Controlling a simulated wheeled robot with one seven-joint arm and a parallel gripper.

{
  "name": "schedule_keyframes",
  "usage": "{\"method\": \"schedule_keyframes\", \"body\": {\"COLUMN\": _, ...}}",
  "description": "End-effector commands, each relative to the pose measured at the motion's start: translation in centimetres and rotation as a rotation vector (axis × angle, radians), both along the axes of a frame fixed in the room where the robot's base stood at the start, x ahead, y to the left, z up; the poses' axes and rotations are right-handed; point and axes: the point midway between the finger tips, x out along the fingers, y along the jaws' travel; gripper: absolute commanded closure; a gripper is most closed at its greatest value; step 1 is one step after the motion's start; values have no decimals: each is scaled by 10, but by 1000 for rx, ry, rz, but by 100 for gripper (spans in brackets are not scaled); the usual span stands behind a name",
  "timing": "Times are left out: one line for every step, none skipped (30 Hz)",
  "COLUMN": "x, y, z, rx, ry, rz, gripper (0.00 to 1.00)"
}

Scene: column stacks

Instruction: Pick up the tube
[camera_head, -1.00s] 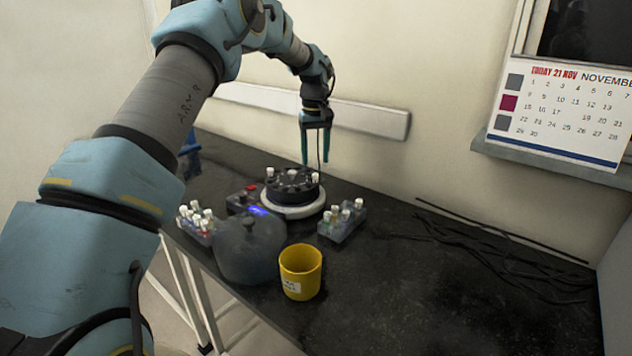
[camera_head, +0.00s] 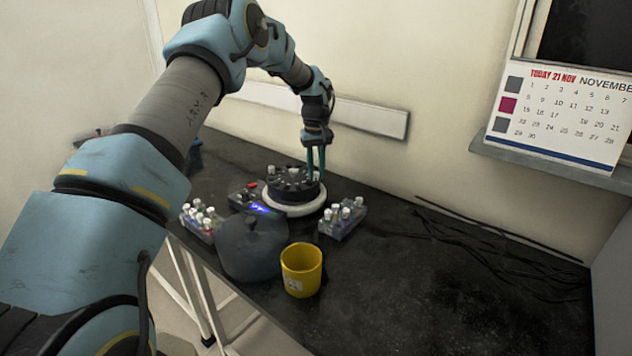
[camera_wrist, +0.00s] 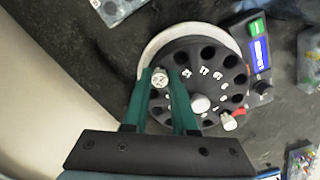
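The tube (camera_wrist: 160,77) stands in a hole near the rim of the black rotor (camera_wrist: 195,58), with its white cap showing in the wrist view. My gripper (camera_wrist: 160,72) reaches down over the rotor and its teal fingers are closed in on both sides of the cap, shut on it. In the head view my gripper (camera_head: 316,176) is at the right side of the rotor (camera_head: 292,188), and its fingers hide most of the tube. The tube's lower part is hidden in the rotor.
Another white-capped tube (camera_wrist: 230,122) sits in the rotor, beside the central knob (camera_wrist: 200,103). Tube racks stand left (camera_head: 200,222) and right (camera_head: 343,217) of the centrifuge. A dark lid (camera_head: 250,245) and yellow cup (camera_head: 301,270) stand in front. Cables (camera_head: 490,245) lie right.

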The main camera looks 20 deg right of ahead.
Motion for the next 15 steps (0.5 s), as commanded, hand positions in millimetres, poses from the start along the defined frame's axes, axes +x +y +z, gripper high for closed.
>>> {"method": "schedule_keyframes", "body": {"x": 0, "y": 0, "z": 0, "rx": 0, "ry": 0, "rz": 0, "gripper": 81}}
{"method": "schedule_keyframes", "body": {"x": 0, "y": 0, "z": 0, "rx": 0, "ry": 0, "rz": 0, "gripper": 85}}
{"method": "schedule_keyframes", "body": {"x": 0, "y": 0, "z": 0, "rx": 0, "ry": 0, "rz": 0, "gripper": 89}}
{"method": "schedule_keyframes", "body": {"x": 0, "y": 0, "z": 0, "rx": 0, "ry": 0, "rz": 0, "gripper": 92}}
{"method": "schedule_keyframes", "body": {"x": 0, "y": 0, "z": 0, "rx": 0, "ry": 0, "rz": 0, "gripper": 96}}
{"method": "schedule_keyframes", "body": {"x": 0, "y": 0, "z": 0, "rx": 0, "ry": 0, "rz": 0, "gripper": 100}}
{"method": "schedule_keyframes", "body": {"x": 0, "y": 0, "z": 0, "rx": 0, "ry": 0, "rz": 0, "gripper": 100}}
{"method": "schedule_keyframes", "body": {"x": 0, "y": 0, "z": 0, "rx": 0, "ry": 0, "rz": 0, "gripper": 100}}
{"method": "schedule_keyframes", "body": {"x": 0, "y": 0, "z": 0, "rx": 0, "ry": 0, "rz": 0, "gripper": 100}}
{"method": "schedule_keyframes", "body": {"x": 0, "y": 0, "z": 0, "rx": 0, "ry": 0, "rz": 0, "gripper": 100}}
{"method": "schedule_keyframes", "body": {"x": 0, "y": 0, "z": 0, "rx": 0, "ry": 0, "rz": 0, "gripper": 100}}
{"method": "schedule_keyframes", "body": {"x": 0, "y": 0, "z": 0, "rx": 0, "ry": 0, "rz": 0, "gripper": 100}}
{"method": "schedule_keyframes", "body": {"x": 0, "y": 0, "z": 0, "rx": 0, "ry": 0, "rz": 0, "gripper": 100}}
{"method": "schedule_keyframes", "body": {"x": 0, "y": 0, "z": 0, "rx": 0, "ry": 0, "rz": 0, "gripper": 100}}
{"method": "schedule_keyframes", "body": {"x": 0, "y": 0, "z": 0, "rx": 0, "ry": 0, "rz": 0, "gripper": 100}}
